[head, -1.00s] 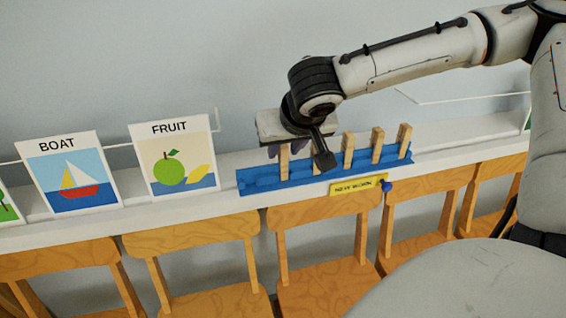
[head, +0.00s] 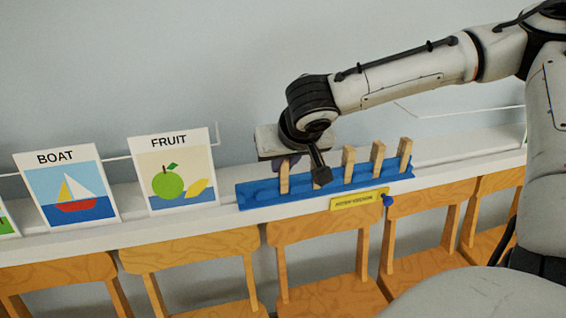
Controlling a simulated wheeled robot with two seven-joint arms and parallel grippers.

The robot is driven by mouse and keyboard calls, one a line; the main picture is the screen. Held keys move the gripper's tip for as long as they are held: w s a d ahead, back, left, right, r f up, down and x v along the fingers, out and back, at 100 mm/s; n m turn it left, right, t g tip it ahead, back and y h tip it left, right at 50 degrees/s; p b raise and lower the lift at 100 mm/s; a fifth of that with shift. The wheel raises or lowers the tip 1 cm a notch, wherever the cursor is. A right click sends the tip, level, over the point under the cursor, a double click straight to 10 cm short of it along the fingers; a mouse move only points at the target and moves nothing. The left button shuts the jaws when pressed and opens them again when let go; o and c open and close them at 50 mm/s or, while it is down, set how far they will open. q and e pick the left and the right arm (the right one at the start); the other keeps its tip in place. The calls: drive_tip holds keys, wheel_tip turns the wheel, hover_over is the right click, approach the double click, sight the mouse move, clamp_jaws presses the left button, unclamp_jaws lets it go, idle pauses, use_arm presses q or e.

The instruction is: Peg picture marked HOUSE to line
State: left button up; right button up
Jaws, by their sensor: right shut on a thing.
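My right gripper (head: 302,173) reaches down from the upper right over the left part of the blue peg rack (head: 255,195). It is shut on a wooden peg (head: 284,178), which still stands at the rack; its dark fingers partly hide the grip. Three more wooden pegs stand upright to the right, the nearest of them (head: 348,165) clear of the gripper. No picture marked HOUSE can be read in this view. A thin white line (head: 118,158) runs behind the pictures and has no visible picture pegged on it. My left gripper is not in view.
The BOAT picture (head: 66,190) and the FRUIT picture (head: 173,170) lean on the white ledge (head: 225,208). Another picture (head: 6,221) is cut off at the left edge. A yellow label (head: 359,200) fronts the rack. Wooden chairs (head: 190,257) stand below the ledge.

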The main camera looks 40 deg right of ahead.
drive_tip(key=shift+r+p, duration=2.15)
drive_tip(key=shift+r, duration=0.75)
drive_tip(key=shift+s, duration=0.1)
drive_tip(key=shift+s+a+r, duration=0.15)
drive_tip(key=shift+s+a, duration=0.25)
drive_tip(key=shift+s, duration=0.3)
drive_tip(key=shift+s+a+r, duration=0.15)
drive_tip(key=shift+s+a, duration=0.25)
drive_tip(key=shift+s, duration=0.35)
drive_tip(key=shift+s+a+r, duration=0.15)
drive_tip(key=shift+s+a, duration=0.25)
drive_tip(key=shift+s, duration=0.3)
drive_tip(key=shift+d, duration=0.1)
